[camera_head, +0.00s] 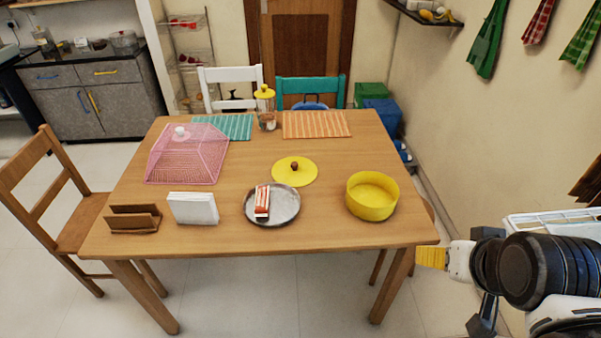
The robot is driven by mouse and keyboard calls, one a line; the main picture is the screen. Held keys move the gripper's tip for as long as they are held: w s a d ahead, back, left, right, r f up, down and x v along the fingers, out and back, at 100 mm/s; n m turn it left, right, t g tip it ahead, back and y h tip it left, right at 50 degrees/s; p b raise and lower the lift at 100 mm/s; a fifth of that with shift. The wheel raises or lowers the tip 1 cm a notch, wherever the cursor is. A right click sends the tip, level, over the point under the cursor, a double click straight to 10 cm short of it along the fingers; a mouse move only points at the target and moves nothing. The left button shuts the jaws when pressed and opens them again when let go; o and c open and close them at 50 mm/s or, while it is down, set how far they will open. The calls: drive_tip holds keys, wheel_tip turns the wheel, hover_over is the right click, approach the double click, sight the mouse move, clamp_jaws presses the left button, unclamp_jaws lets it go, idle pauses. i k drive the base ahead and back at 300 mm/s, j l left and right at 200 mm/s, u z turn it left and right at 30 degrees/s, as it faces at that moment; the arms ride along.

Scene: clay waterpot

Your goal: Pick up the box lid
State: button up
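A round yellow lid (284,177) with a brown knob lies flat near the middle of the wooden table. An open, round yellow box (372,208) stands to its right and nearer to me. The lid and box are apart. My gripper (432,257) is at the right, beyond the table's near right corner, with its yellow ridged end pointing left. It is well away from the lid, and nothing shows held in it. Its finger opening cannot be made out from this angle.
A metal plate (286,211) with a small red and white packet (262,203) lies just in front of the lid. A pink mesh cover (187,160), a napkin stack (193,208) and a brown holder (134,219) stand left. A glass jar (267,118) stands behind.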

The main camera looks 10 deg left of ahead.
sight(294, 172)
drive_tip(key=i+j, duration=0.1)
drive_tip(key=i, duration=0.3)
drive_tip(key=i+j, duration=0.15)
drive_tip(key=i, duration=0.25)
drive_tip(key=i+j, duration=0.1)
drive_tip(key=i, duration=0.35)
